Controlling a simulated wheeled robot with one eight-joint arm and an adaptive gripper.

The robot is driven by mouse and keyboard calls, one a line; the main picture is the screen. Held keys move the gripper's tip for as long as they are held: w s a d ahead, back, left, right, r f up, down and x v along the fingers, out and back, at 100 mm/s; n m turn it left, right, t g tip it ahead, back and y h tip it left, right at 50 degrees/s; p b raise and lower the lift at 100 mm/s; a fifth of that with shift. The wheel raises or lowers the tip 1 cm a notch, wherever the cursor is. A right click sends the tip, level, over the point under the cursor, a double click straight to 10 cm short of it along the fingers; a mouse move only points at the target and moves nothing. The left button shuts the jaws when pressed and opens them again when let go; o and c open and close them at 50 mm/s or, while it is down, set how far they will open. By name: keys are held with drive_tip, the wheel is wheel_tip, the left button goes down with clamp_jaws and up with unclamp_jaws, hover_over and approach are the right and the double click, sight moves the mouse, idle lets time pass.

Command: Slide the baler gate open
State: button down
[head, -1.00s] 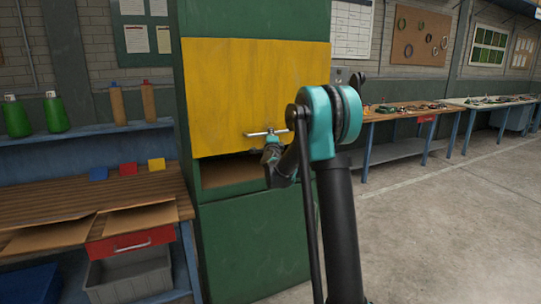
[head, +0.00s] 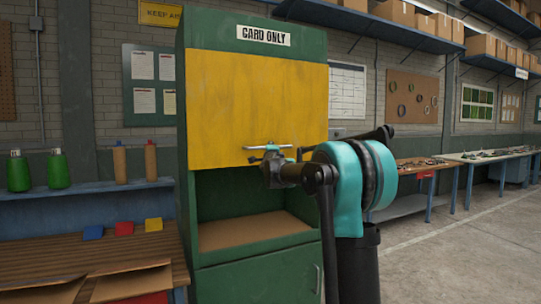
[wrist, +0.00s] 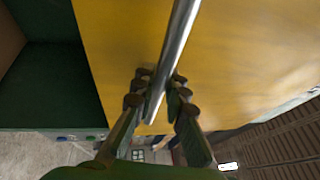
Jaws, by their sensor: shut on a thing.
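The baler is a tall green cabinet (head: 252,279) with a "CARD ONLY" sign (head: 263,36) at its top. Its yellow gate (head: 255,95) covers the upper part of the front, and the opening (head: 250,232) below it shows a brown floor inside. A metal bar handle (head: 268,147) sits near the gate's lower edge. My gripper (head: 272,163) is at this handle, partly hidden by my arm. In the wrist view my gripper (wrist: 160,100) is shut on the handle (wrist: 175,50), its fingers on both sides of the bar, with the yellow gate (wrist: 240,50) behind.
A wooden bench (head: 140,255) with flattened cardboard stands at the left, below a blue shelf with green bottles (head: 58,170). Work tables (head: 430,165) line the wall at the right. The concrete floor (head: 470,245) at the right is clear.

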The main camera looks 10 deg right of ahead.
drive_tip(key=c, duration=1.5)
unclamp_jaws()
drive_tip(key=shift+c, duration=0.2)
drive_tip(key=shift+s, duration=0.1)
drive_tip(key=v, duration=1.1)
drive_tip(key=shift+s, duration=0.4)
drive_tip(key=s+a+f+n+g+y, duration=0.1)
drive_tip(key=s+f+n+g+y, duration=0.15)
drive_tip(key=s+f+n, duration=0.5)
drive_tip(key=s+a+f+n+g+y, duration=0.1)
drive_tip(key=s+f+n+g, duration=0.3)
drive_tip(key=f, duration=0.7)
drive_tip(key=s+a+f+n+g+y, duration=0.1)
drive_tip(key=s+f+n+g+y, duration=0.15)
drive_tip(key=s+f, duration=0.6)
drive_tip(key=s+d+f+n+g+h, duration=0.2)
drive_tip(key=s+d+f+n+g, duration=0.1)
drive_tip(key=s+f, duration=0.8)
drive_tip(key=s+d+f+n+g+h, duration=0.2)
drive_tip(key=s+d+f, duration=0.3)
drive_tip(key=s+f, duration=0.6)
drive_tip(key=shift+s+f+n+g, duration=0.15)
drive_tip(key=shift+s+n+g, duration=0.25)
drive_tip(key=shift+s+g, duration=0.55)
